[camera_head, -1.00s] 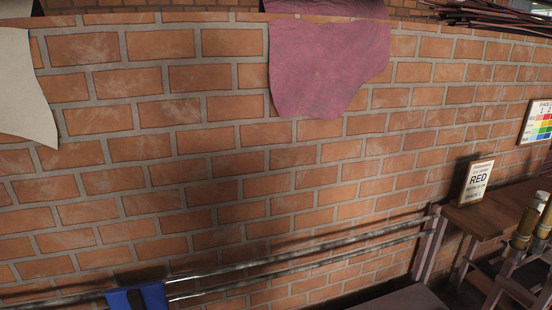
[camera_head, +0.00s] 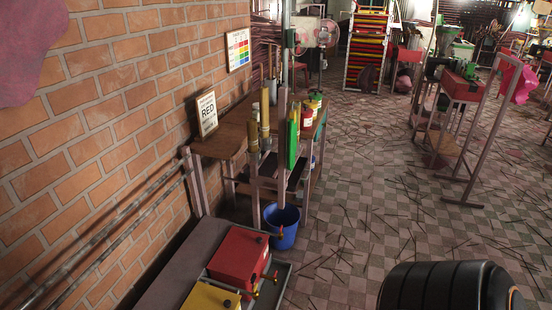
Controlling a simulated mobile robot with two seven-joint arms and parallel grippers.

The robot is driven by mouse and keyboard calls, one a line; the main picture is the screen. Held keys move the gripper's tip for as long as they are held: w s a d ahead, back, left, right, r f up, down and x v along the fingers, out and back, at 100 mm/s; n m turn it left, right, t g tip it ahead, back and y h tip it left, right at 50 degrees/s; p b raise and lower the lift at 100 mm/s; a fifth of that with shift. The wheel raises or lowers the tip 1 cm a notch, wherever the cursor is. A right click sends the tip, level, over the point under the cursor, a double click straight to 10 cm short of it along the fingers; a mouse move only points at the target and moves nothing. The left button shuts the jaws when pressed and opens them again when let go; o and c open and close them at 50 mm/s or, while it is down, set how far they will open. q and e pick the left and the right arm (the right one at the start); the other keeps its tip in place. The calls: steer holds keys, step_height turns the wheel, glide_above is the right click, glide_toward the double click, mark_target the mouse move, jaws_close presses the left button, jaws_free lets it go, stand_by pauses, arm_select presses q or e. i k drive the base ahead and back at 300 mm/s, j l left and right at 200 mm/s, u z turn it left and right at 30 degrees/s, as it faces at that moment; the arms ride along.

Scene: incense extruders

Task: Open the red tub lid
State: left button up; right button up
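A small red tub (camera_head: 306,118) with a pale label stands on the wooden table, left of centre. It is small in view, and I cannot tell the state of its lid. A larger red box (camera_head: 240,256) with a black knob on its top sits low in the foreground, and its top looks closed. Neither of my grippers is in view. A black rounded part of my own arm shows at the bottom right.
A yellow box (camera_head: 209,297) sits beside the red box. A blue bucket (camera_head: 282,226) stands on the floor. The tiled floor (camera_head: 350,225) to the right is open, with scattered sticks.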

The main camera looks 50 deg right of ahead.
mark_target(238, 255)
steer(key=z, duration=1.3)
steer(key=u, duration=0.4)
steer(key=i+l+u, duration=0.1)
steer(key=u, duration=0.25)
steer(key=l+u, duration=0.15)
steer(key=u, duration=0.25)
steer(key=l+u, duration=0.1)
steer(key=u, duration=0.25)
steer(key=i+l+u, duration=0.1)
steer(key=l+u, duration=0.55)
steer(key=l, duration=0.25)
steer(key=l+u, duration=0.15)
steer(key=l, duration=0.3)
steer(key=k+l+u, duration=0.2)
steer(key=l, duration=0.7)
steer(key=k+l+u, duration=0.1)
steer(key=l, duration=0.4)
